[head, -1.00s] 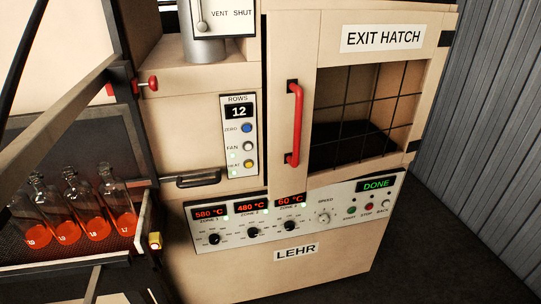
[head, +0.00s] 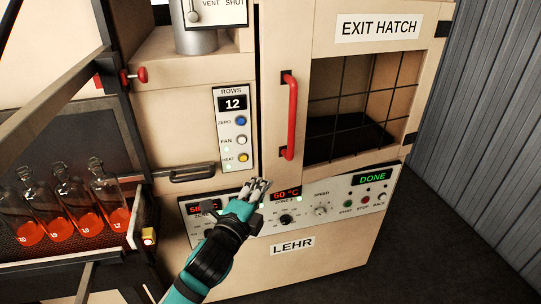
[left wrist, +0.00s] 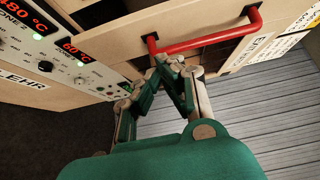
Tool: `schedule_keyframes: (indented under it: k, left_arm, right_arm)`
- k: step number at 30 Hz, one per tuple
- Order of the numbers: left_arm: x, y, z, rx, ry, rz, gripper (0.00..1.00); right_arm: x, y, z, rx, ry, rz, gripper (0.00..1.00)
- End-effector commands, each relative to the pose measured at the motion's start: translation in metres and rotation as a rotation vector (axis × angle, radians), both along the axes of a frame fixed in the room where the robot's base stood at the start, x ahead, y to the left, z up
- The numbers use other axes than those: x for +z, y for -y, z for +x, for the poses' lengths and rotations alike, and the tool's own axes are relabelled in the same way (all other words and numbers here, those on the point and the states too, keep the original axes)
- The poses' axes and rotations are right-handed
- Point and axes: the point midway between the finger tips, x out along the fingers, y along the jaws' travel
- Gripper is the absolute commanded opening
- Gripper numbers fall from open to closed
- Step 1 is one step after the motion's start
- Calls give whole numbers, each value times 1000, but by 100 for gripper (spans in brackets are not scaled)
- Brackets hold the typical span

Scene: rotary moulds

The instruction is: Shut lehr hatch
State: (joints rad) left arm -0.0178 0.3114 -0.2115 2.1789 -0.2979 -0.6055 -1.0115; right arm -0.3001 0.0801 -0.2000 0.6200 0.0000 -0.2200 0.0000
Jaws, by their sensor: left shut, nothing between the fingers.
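The lehr's exit hatch (head: 330,40) is a beige door with a dark mesh window and hinges on its right. Its upright red handle (head: 288,115) is on the left side of the door, and a dark gap shows along that edge. I cannot tell how far the hatch stands from its frame. My left gripper (head: 262,188) is shut and empty, in front of the control panel, below and left of the handle's lower end. In the left wrist view, my left gripper's closed fingertips (left wrist: 171,66) appear close to one end of the red handle (left wrist: 205,39). My right gripper is out of view.
The control panel (head: 335,205) with knobs and a green "DONE" display runs below the hatch. A drawer-like black handle (head: 192,172) is to its upper left. Orange-filled bottles (head: 65,210) stand on a conveyor at the left. Dark floor lies open at the lower right.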

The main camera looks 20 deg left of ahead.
Motion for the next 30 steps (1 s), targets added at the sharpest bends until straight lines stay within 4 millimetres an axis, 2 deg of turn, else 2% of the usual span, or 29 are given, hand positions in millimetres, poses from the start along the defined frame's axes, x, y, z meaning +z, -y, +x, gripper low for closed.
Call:
schedule_keyframes:
  k: [5, 18, 24, 30]
  left_arm:
    - [8, 1, 13, 0, 11, 7, 0]
    - [9, 6, 102, -1, 10, 4, 0]
    - [7, -15, 121, -1, 8, 8, 0]
    - [6, -21, 128, -1, 10, 5, 0]
  right_arm:
    - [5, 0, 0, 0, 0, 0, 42]
    - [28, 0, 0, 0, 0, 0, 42]
    - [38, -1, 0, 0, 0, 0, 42]
    - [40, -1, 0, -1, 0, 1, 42]
